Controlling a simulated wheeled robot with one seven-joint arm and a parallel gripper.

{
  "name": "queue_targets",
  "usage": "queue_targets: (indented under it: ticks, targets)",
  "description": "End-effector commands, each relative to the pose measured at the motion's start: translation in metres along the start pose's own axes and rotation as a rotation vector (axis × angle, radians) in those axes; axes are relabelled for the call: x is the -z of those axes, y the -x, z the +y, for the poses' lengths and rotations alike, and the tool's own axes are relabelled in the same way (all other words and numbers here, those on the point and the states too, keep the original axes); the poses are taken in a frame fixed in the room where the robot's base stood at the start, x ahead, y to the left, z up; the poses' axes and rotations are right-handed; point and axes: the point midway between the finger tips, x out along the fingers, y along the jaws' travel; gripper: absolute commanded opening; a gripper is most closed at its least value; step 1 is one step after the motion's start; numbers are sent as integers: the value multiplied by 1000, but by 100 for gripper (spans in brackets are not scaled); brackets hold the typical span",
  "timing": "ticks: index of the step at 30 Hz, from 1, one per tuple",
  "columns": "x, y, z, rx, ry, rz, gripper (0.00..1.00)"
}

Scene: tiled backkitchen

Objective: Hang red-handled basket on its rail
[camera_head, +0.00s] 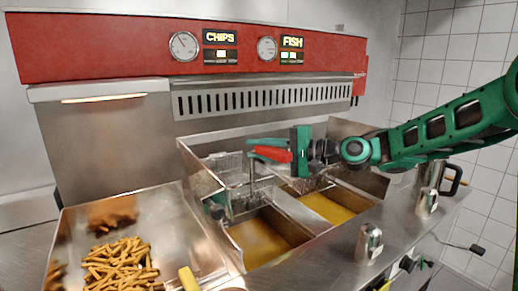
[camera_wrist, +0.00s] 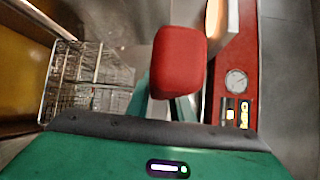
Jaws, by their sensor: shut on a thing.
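My gripper (camera_head: 268,151) is above the fryer wells and shut on the red handle (camera_head: 272,154) of a wire basket. The handle's red end also shows close up in the wrist view (camera_wrist: 180,58), between my green fingers. The wire basket (camera_head: 224,166) is at the back of the left well, above its oil. Wire mesh (camera_wrist: 92,78) also shows at the left of the wrist view. The hanging rail cannot be clearly made out, and I cannot tell whether the basket touches it.
Two wells of yellow oil, left (camera_head: 262,238) and right (camera_head: 326,206), lie below. A steel tray (camera_head: 176,208) with chips (camera_head: 120,265) is at front left. A metal shaker (camera_head: 369,243) and a jug (camera_head: 428,190) stand on the right. A red control panel (camera_head: 130,40) runs above.

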Motion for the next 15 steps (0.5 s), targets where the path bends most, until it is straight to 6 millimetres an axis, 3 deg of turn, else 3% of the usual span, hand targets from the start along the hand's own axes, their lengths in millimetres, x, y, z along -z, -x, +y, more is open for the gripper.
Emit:
queue_targets:
  ticks: [9,10,12,15]
  targets:
    - [0,0,3,-1,0,-1,0]
    - [0,0,3,-1,0,-1,27]
    - [0,-1,3,-1,0,-1,42]
    - [0,-1,3,0,0,-1,42]
